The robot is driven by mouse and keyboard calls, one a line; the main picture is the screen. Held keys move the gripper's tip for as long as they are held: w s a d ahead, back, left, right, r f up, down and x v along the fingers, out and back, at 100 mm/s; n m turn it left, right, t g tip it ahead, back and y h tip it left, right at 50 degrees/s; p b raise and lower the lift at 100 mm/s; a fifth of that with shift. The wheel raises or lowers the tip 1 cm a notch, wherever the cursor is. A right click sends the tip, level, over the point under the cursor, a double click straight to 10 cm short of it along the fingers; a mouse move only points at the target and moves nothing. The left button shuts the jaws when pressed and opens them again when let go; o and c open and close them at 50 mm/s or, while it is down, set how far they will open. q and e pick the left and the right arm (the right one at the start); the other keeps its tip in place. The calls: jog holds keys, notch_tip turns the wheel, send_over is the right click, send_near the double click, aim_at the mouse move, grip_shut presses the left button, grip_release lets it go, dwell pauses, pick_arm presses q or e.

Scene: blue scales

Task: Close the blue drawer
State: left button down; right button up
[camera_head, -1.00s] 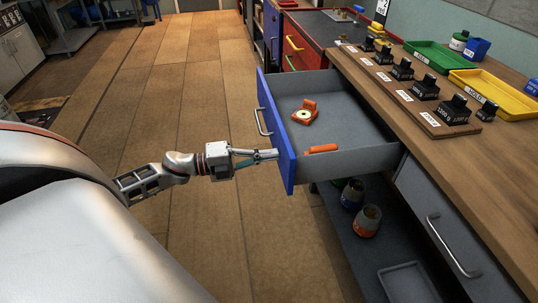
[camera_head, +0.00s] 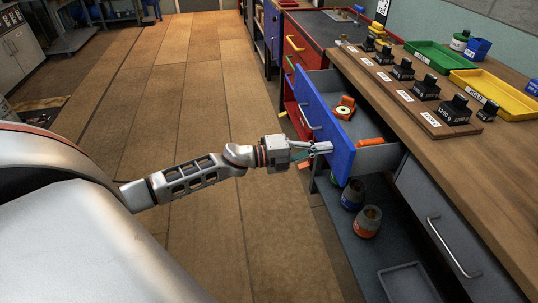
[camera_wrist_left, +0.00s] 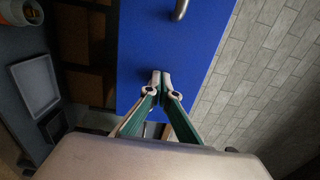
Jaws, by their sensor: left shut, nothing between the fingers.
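The blue drawer (camera_head: 327,128) is partly open under the wooden workbench, with its blue front facing left and a metal handle (camera_head: 306,117) on it. An orange tape-like item (camera_head: 345,107) and another orange item (camera_head: 370,142) lie inside it. My left gripper (camera_head: 327,147) is shut and empty, with its fingertips at the lower near part of the drawer front. In the left wrist view the fingertips (camera_wrist_left: 161,76) lie against the blue panel (camera_wrist_left: 170,45), below the handle (camera_wrist_left: 181,9); contact looks likely. My right gripper is not in view.
The workbench top (camera_head: 440,150) holds a row of black weights, a green tray (camera_head: 433,56) and a yellow tray (camera_head: 500,92). Jars (camera_head: 367,221) stand on the lower shelf. A grey drawer (camera_head: 425,205) is shut nearby. The floor to the left is clear.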

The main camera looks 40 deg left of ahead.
aim_at(384, 139)
pick_arm(q)
jog(key=b+x, duration=0.1)
jog(key=x, duration=1.5)
jog(key=shift+a+f, duration=0.1)
jog(key=shift+w+d, duration=0.2)
jog(key=shift+w, duration=0.05)
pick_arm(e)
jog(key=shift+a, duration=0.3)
